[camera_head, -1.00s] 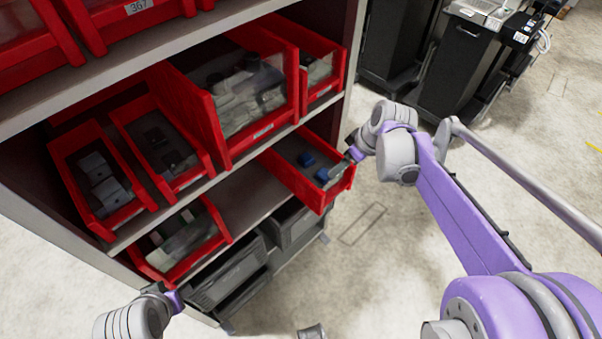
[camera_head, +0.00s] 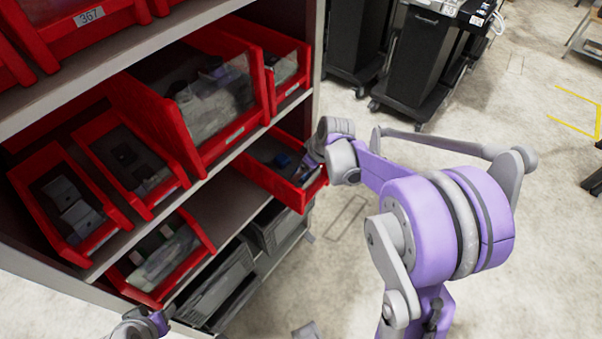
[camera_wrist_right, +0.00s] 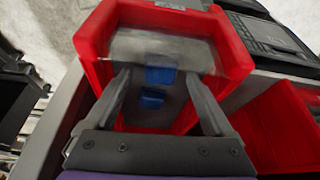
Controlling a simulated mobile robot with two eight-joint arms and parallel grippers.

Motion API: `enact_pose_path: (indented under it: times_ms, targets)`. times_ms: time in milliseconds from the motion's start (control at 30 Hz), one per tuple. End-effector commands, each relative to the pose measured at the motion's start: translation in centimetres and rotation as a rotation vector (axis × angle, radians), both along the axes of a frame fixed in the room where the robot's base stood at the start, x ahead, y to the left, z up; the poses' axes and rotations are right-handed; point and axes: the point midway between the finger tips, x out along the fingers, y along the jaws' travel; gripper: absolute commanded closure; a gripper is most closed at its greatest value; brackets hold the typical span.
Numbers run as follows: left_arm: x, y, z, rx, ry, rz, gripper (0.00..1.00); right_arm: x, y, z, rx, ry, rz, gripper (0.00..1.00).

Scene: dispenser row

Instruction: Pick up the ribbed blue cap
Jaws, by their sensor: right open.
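Two small blue pieces lie in the pulled-out red bin (camera_head: 297,197); one blue piece (camera_head: 283,160) shows in the head view. The right wrist view shows both, a farther blue piece (camera_wrist_right: 160,75) and a nearer blue piece (camera_wrist_right: 151,98), on the floor of the red bin (camera_wrist_right: 93,42). Ribs are too small to make out on either. My right gripper (camera_head: 306,164) is at the bin's front opening, its open fingers reaching in on both sides of the blue pieces, touching neither as far as I can tell. My left gripper (camera_head: 157,318) is low at the left, its jaws unclear.
The rack's shelf edge (camera_head: 150,228) runs below several red bins. A large red bin (camera_head: 215,105) sits above the pulled-out one. Grey crates (camera_head: 218,285) stand lower down. A black cart (camera_head: 420,65) stands behind; the floor at right is open.

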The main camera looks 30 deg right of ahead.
Motion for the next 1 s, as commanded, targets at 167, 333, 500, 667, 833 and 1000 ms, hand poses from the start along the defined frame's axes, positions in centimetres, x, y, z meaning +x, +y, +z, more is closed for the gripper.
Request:
enact_pose_path:
  times_ms: [167,333,500,667,833,1000]
  targets:
    - [-0.02,0.0,-0.08,0.0,0.0,0.0,0.5,0.2,0.11,-0.69,0.0,0.0,0.0,0.12]
    - [-0.01,0.0,-0.06,0.0,0.0,0.0,0.5,0.2,0.1,-0.65,0.0,0.0,0.0,0.18]
    - [-0.01,0.0,-0.06,0.0,0.0,0.0,0.5,0.2,0.1,-0.64,0.0,0.0,0.0,0.48]
    - [-0.01,0.0,-0.06,0.0,0.0,0.0,0.5,0.2,0.1,-0.63,0.0,0.0,0.0,0.77]
    - [-0.01,0.0,-0.06,0.0,0.0,0.0,0.5,0.19,0.1,-0.63,0.0,0.0,0.0,1.0]
    - [-0.02,0.0,-0.05,0.0,0.0,0.0,0.5,0.2,0.1,-0.56,0.0,0.0,0.0,1.0]
